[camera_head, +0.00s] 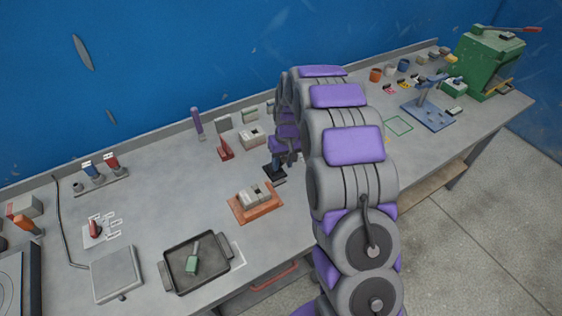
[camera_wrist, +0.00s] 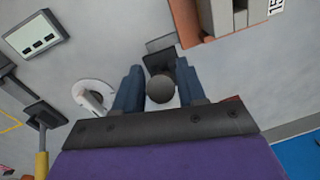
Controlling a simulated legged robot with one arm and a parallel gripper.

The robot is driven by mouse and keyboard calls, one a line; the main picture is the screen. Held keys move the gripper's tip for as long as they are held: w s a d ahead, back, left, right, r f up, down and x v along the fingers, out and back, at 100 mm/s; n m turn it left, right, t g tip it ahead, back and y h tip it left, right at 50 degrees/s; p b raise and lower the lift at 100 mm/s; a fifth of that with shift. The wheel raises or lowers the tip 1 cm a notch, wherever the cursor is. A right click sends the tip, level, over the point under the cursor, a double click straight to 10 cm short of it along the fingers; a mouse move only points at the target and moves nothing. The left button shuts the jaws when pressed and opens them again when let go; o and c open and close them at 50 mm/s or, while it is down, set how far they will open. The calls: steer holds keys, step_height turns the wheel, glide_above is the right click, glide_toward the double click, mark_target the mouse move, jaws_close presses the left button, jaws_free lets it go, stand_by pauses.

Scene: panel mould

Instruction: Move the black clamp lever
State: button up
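The black clamp lever (camera_wrist: 160,88) shows its round dark knob between the two blue fingers of my gripper (camera_wrist: 159,92) in the wrist view. A dark grey block (camera_wrist: 159,46) shows just beyond the knob. The knob nearly fills the space between the fingers, and I cannot tell whether they touch it. In the head view the black clamp piece (camera_head: 274,174) stands on the bench behind the orange mould base (camera_head: 240,209), with my gripper (camera_head: 282,158) right at it. My arm hides part of this area.
Grey blocks (camera_head: 256,193) sit on the orange base, close to my gripper. A red clamp (camera_head: 225,148) and a purple-handled tool (camera_head: 196,122) stand behind to the left. A black tray (camera_head: 166,269) lies front left. A blue stand (camera_head: 428,115) and green machine (camera_head: 486,62) are at right.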

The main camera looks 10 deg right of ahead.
steer(key=shift+d, duration=0.25)
steer(key=shift+c, duration=0.8)
steer(key=shift+a, duration=0.5)
jaws_close()
steer(key=shift+d, duration=0.15)
